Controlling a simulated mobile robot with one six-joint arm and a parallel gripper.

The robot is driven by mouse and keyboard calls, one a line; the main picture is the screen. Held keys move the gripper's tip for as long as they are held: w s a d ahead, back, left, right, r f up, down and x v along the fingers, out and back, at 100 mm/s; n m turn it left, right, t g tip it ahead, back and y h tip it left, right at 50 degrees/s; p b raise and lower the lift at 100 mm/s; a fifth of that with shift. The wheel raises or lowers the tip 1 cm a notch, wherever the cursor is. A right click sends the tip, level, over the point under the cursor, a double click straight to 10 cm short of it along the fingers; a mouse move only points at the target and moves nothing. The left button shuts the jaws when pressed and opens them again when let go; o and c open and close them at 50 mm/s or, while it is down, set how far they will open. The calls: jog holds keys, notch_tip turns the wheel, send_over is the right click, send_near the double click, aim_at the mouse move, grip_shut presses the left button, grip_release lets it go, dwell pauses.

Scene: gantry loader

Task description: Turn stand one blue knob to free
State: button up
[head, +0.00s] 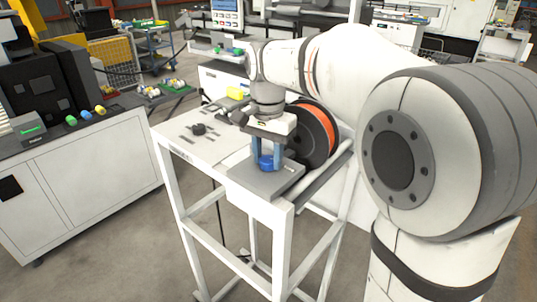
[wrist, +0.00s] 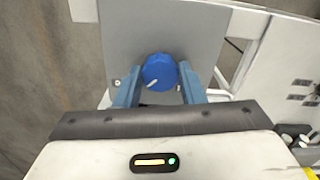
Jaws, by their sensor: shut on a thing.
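The blue knob (head: 266,162) sits on a grey plate (head: 245,176) at the near corner of a white stand. In the wrist view the knob (wrist: 159,72) shows a short white pointer line aimed down and to the left. My gripper (head: 266,160) points down over the plate, and its blue fingers are shut on the knob, one on each side. The fingers also show in the wrist view (wrist: 159,82). Any marks around the knob are too small to read or hidden.
A reel with an orange face (head: 317,130) stands close behind my gripper on the stand. A black knob (head: 199,129) and dark slots lie on the white stand top (head: 180,138). A white cabinet (head: 80,170) with small coloured parts stands at left. Floor is clear between them.

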aim_at(268, 159)
jog(key=o, duration=1)
jog(key=shift+r, duration=0.1)
notch_tip(268, 159, up, 8)
jog(key=shift+f+b, duration=0.2)
jog(key=shift+b, duration=0.2)
